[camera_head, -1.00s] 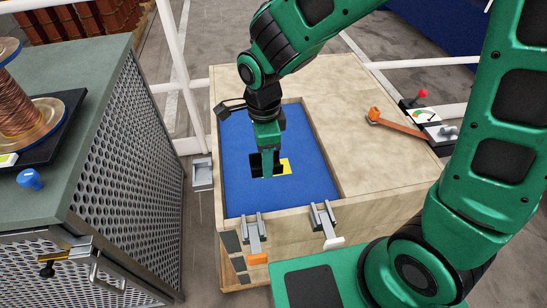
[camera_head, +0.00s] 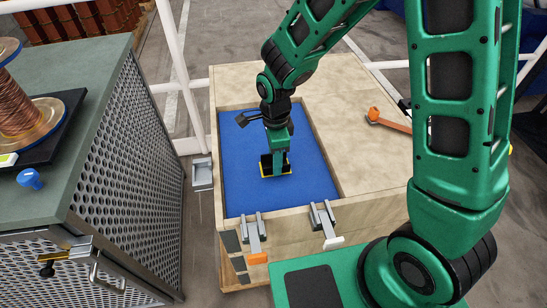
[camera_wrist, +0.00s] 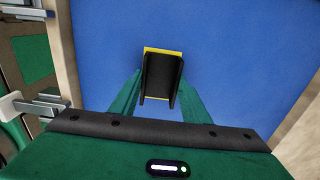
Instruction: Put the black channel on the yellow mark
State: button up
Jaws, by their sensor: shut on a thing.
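The black channel (camera_wrist: 160,76) is a short U-shaped piece with two raised walls. My gripper (camera_head: 277,172) is shut on it, with a green finger on each side in the wrist view. The yellow mark (camera_wrist: 163,49) shows as a strip past the channel's far end in the wrist view. In the head view, the channel (camera_head: 266,165) covers most of the mark (camera_head: 276,176), and yellow shows along its edge. The rest of the mark is hidden. I cannot tell whether the channel touches the blue surface (camera_head: 304,183).
The blue surface lies inside a wooden frame on a wooden bench (camera_head: 350,140). Two metal clamps (camera_head: 328,226) sit on its front edge. An orange-headed hammer (camera_head: 385,121) lies on the right. A perforated cabinet (camera_head: 125,170) stands at left.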

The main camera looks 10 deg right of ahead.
jog(key=o, duration=1.2)
jog(key=shift+f, duration=0.1)
jog(key=shift+c, duration=0.2)
notch_tip(320, 180, up, 12)
